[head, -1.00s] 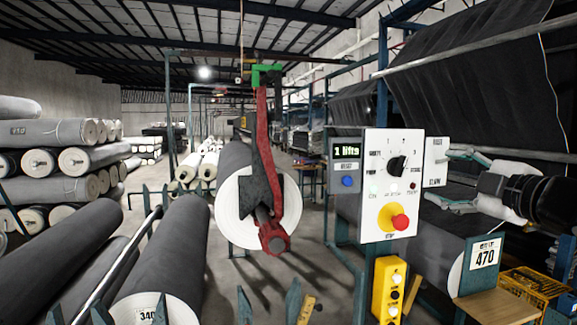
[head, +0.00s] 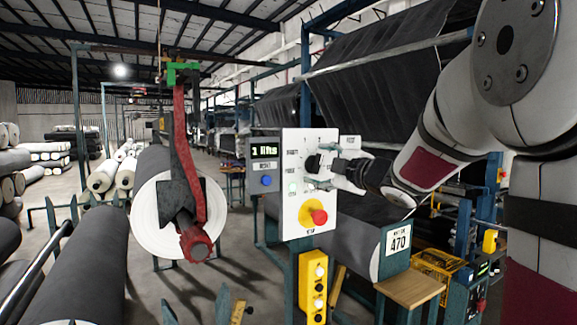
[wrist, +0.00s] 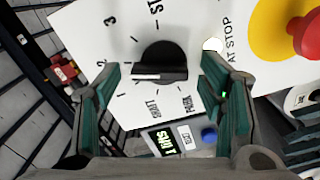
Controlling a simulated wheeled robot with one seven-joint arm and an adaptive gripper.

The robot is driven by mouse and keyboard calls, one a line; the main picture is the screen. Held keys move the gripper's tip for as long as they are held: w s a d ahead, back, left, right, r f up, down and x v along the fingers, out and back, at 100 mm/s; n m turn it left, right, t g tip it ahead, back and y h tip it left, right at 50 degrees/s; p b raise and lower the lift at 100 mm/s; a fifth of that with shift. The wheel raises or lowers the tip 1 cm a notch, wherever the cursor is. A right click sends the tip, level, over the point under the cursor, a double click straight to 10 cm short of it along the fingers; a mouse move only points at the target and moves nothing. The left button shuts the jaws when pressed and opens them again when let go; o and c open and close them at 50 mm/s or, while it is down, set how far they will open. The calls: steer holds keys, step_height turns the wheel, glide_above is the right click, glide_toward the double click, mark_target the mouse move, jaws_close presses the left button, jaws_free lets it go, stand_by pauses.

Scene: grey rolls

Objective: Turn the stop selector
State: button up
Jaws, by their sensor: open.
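The stop selector is a black rotary knob (wrist: 160,62) on a white control panel (head: 295,215), with numbers and small words printed around it. In the wrist view its pale-marked bar lies nearly level in the picture. My gripper (wrist: 155,88) is open, with one teal-padded finger on each side of the knob; I see a gap on both sides and cannot tell the depth.
A red mushroom button (head: 319,217) on a yellow base is low on the panel. A red lifting arm (head: 185,165) holds a large grey roll (head: 152,165). A yellow pendant box (head: 313,285) hangs below.

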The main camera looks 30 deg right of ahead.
steer(key=c, duration=1.2)
steer(key=shift+o, duration=0.2)
steer(key=m+p, duration=0.4)
steer(key=p, duration=0.1)
steer(key=shift+s+r, duration=0.1)
steer(key=shift+s, duration=0.05)
steer(key=m+p, duration=0.3)
steer(key=p, duration=0.1)
steer(key=shift+d+m, duration=0.15)
steer(key=shift+m, duration=0.25)
steer(key=shift+f, duration=0.2)
